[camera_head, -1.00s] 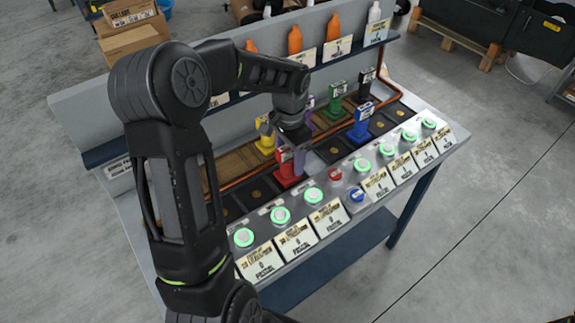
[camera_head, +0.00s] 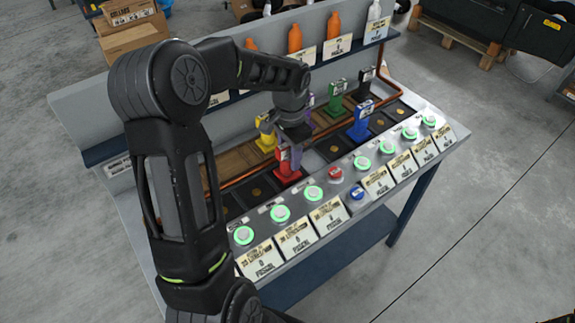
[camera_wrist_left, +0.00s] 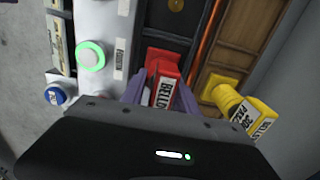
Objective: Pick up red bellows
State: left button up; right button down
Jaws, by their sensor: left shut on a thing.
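The red bellows (camera_head: 285,163) stands upright on a dark tile in the front row of the bench (camera_head: 437,123). My left gripper (camera_head: 291,150) comes down over it from above. In the left wrist view the red bellows (camera_wrist_left: 161,80) sits between the two purple fingers of my left gripper (camera_wrist_left: 160,92), which is shut on it. Its label is partly hidden by the gripper body. It looks still set on its tile. My right gripper is not in view.
A yellow bellows (camera_head: 265,137) stands close behind the red one, also seen in the left wrist view (camera_wrist_left: 240,105). Green (camera_head: 336,97) and blue (camera_head: 360,124) bellows stand to the right. Lit buttons (camera_head: 313,194) line the front edge. Orange bottles (camera_head: 294,39) stand on the back shelf.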

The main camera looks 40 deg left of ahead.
pick_arm(q)
grip_shut()
jog(key=shift+r, duration=0.15)
notch_tip(320, 180, up, 10)
jog(key=shift+f+b, duration=0.1)
jog(key=shift+b, duration=0.6)
